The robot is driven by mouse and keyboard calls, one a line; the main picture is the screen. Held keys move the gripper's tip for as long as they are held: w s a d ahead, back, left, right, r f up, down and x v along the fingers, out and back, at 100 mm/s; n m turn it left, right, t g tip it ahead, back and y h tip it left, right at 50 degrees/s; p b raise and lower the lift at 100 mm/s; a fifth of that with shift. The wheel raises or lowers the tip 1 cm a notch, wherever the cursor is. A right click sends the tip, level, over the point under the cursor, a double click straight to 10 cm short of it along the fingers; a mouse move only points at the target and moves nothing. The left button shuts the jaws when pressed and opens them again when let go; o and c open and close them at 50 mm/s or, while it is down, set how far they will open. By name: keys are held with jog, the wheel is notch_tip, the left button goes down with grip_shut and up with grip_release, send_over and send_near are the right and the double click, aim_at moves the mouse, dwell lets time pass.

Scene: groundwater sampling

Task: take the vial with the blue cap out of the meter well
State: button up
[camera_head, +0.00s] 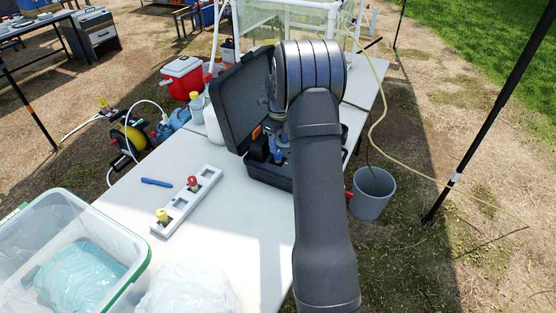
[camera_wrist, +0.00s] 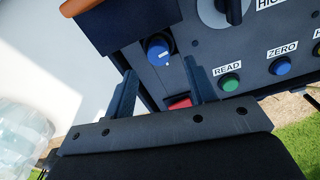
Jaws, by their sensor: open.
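The blue cap (camera_wrist: 158,49) shows in the wrist view, in the meter panel (camera_wrist: 245,65); the vial body under it is hidden. My gripper (camera_wrist: 159,66) is open, its two fingers pointing at the panel on either side of the cap's line. The cap appears between and just beyond the fingertips, and I cannot tell whether they touch it. In the head view the meter sits in an open dark case (camera_head: 266,176), partly hidden by my arm. A small blue spot shows inside the case. A white rack (camera_head: 182,207) holds a red-capped vial (camera_head: 192,184) and a yellow-capped vial (camera_head: 162,216).
Panel buttons lie right of the fingers: green READ (camera_wrist: 229,83) and blue ZERO (camera_wrist: 281,67). The raised case lid (camera_head: 238,97) stands behind. A blue pen (camera_head: 157,182) lies beside the rack. A clear bin (camera_head: 120,232) is at left. The table between rack and case is clear.

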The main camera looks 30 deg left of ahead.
aim_at(278, 152)
notch_tip(278, 152, down, 5)
jog(key=shift+a+f, duration=0.1)
jog(key=shift+a, duration=0.05)
jog(key=c, duration=1)
jog(key=shift+c, duration=0.3)
jog(key=shift+r, duration=0.2)
